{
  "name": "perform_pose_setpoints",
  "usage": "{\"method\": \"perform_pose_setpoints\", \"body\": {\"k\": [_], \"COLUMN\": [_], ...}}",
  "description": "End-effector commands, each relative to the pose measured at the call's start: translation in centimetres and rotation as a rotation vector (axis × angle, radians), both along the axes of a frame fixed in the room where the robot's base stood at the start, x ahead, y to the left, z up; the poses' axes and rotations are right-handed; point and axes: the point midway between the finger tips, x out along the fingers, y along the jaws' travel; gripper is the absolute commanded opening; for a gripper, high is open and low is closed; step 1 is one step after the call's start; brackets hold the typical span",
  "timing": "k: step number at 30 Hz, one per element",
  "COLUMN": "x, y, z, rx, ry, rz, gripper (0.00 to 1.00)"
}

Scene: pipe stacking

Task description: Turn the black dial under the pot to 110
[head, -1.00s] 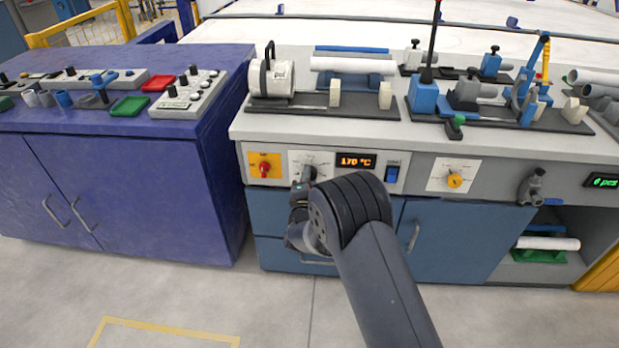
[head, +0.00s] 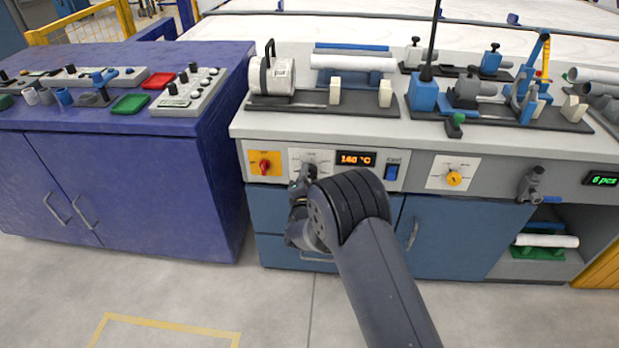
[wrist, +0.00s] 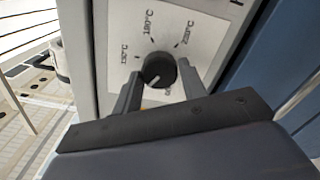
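The black dial (wrist: 159,70) sits on a white plate with printed temperature marks. Its pale pointer line faces the lower left in the wrist view. In the head view my gripper (head: 303,178) is in front of the dial's plate (head: 295,157) and partly covers the dial. The orange display (head: 356,159) beside it appears to read 160 °C. The white pot (head: 272,76) stands on the bench above.
A red switch on a yellow plate (head: 264,164) is left of the dial. A blue switch (head: 392,172) is right of the display. A yellow knob (head: 454,178) is farther right. Blue drawers are below, and the floor in front is clear.

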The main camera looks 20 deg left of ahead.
Motion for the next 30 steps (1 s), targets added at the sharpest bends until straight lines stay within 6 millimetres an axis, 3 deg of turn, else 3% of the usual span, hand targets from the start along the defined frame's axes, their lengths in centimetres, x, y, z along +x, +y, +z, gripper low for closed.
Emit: {"method": "perform_pose_setpoints", "body": {"k": [6,17,30], "x": [0.0,-0.6,-7.8], "y": [0.0,-0.1,-1.8], "z": [0.0,0.0,0.1], "rx": [0.001,0.001,0.0], "ry": [0.0,0.002,0.001], "rz": [0.0,0.0,0.003], "gripper": [0.58,0.59,0.59]}}
